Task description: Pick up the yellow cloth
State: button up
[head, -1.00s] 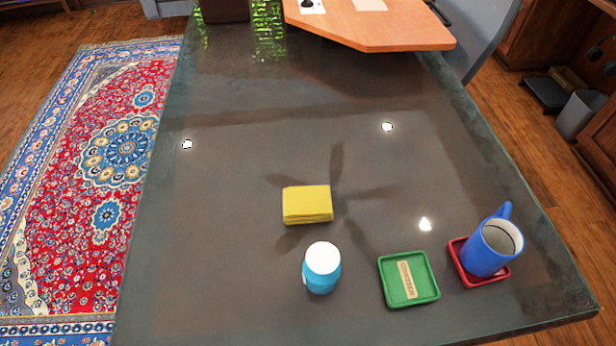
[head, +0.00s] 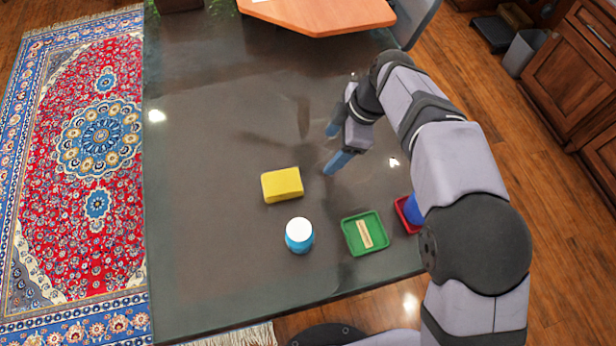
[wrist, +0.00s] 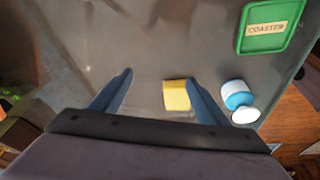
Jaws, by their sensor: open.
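The yellow cloth (head: 282,185) is a folded block lying on the dark table, left of my gripper in the head view. My gripper (head: 332,150) is open and empty, above the table and to the right of the cloth. In the wrist view the cloth (wrist: 176,96) shows beyond my gripper (wrist: 158,80), between the two blue fingers and close to the right one. The right finger hides part of its edge. The fingers do not appear to touch it.
A blue bottle with a white cap (head: 299,235) stands near the cloth. A green coaster (head: 364,233) lies to its right. A blue mug (head: 413,209) on a red coaster (head: 402,214) is partly hidden by my arm. The dark table (head: 210,130) is clear left of the cloth.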

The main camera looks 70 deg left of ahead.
aim_at(283, 182)
jog(key=s+n, duration=0.1)
jog(key=s, duration=0.2)
jog(key=s+n+g+h, duration=0.1)
jog(key=s, duration=0.2)
jog(key=s+d+n, duration=0.1)
jog(key=s, duration=0.2)
jog(key=shift+s+d+f+h, duration=0.1)
jog(key=shift+s+f+h, duration=0.1)
jog(key=shift+f+h, duration=0.1)
jog(key=shift+p+x, duration=1.4)
jog(key=shift+x, duration=2.15)
jog(key=shift+d, duration=0.1)
jog(key=c, duration=1.1)
